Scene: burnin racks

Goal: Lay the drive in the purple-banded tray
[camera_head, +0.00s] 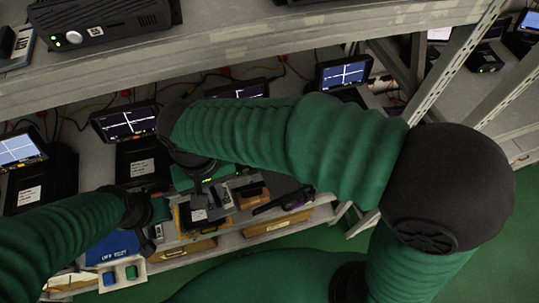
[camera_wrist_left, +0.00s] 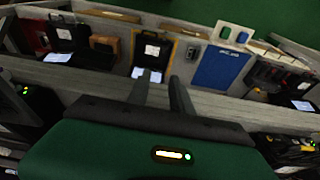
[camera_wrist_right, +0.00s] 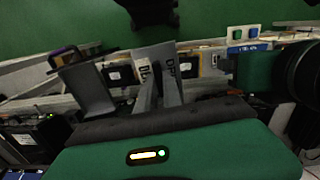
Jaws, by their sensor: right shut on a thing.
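My right gripper (camera_head: 199,198) is over the lower shelf in the head view. In the right wrist view its fingers (camera_wrist_right: 160,92) are shut on the drive (camera_wrist_right: 157,55), a flat grey piece with dark lettering, partly hidden by them. The purple-banded tray (camera_head: 287,204) is dark and lies on the shelf to the right of that gripper. It also shows at the left of the right wrist view (camera_wrist_right: 64,55). My left gripper (camera_head: 146,243) is beside the blue mat; in the left wrist view its fingers (camera_wrist_left: 160,82) stand apart with nothing visible between them.
A yellow-edged tray (camera_head: 183,222) and a brown block (camera_head: 250,188) share the shelf. A blue mat (camera_head: 112,248) lies to the left, with a white holder of coloured pieces (camera_head: 121,274) in front. Several units with screens (camera_head: 127,121) line the back. The upper shelf (camera_head: 215,43) overhangs.

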